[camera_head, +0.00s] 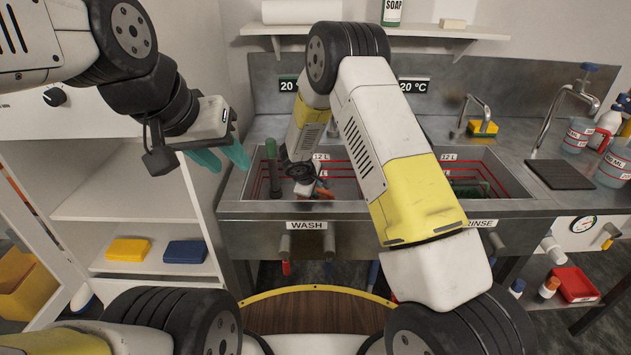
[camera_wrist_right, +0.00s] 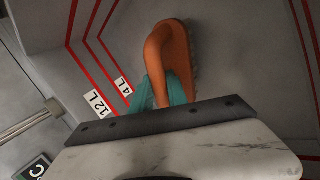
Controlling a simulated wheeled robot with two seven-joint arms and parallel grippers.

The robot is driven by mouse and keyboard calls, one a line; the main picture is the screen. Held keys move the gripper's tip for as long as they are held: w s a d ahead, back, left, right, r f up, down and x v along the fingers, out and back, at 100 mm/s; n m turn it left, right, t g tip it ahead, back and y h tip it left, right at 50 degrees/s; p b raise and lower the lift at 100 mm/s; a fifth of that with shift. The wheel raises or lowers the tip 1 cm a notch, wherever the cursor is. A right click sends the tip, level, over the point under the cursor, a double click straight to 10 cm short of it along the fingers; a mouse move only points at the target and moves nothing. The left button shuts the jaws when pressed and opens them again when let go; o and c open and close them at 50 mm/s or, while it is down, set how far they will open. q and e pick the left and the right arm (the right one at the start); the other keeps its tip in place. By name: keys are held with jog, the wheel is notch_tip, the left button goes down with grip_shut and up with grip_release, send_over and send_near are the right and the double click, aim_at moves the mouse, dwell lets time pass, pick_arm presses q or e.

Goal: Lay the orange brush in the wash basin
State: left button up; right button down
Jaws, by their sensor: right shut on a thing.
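The wash basin (camera_head: 345,206) is the left steel sink, marked WASH, with red level lines on its walls. My right gripper (camera_head: 312,190) reaches down into it. In the right wrist view its teal fingers (camera_wrist_right: 163,92) are shut on the orange brush (camera_wrist_right: 178,42), around its looped handle. The brush is inside the basin, near a wall marked 12 L and 4 L; I cannot tell whether it touches the bottom. In the head view only a bit of orange shows by the fingers. My left gripper (camera_head: 222,157) is open and empty, left of the basin.
A dark green upright rod (camera_head: 272,167) stands at the left of the wash basin. The rinse basin lies to the right, partly behind my right arm. Bottles (camera_head: 577,135) and a dark mat (camera_head: 560,174) are on the right counter. Yellow (camera_head: 128,250) and blue (camera_head: 185,252) sponges lie on the left shelf.

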jog(key=shift+f, duration=0.95)
jog(key=shift+f, duration=0.1)
jog(key=c, duration=1.3)
grip_release()
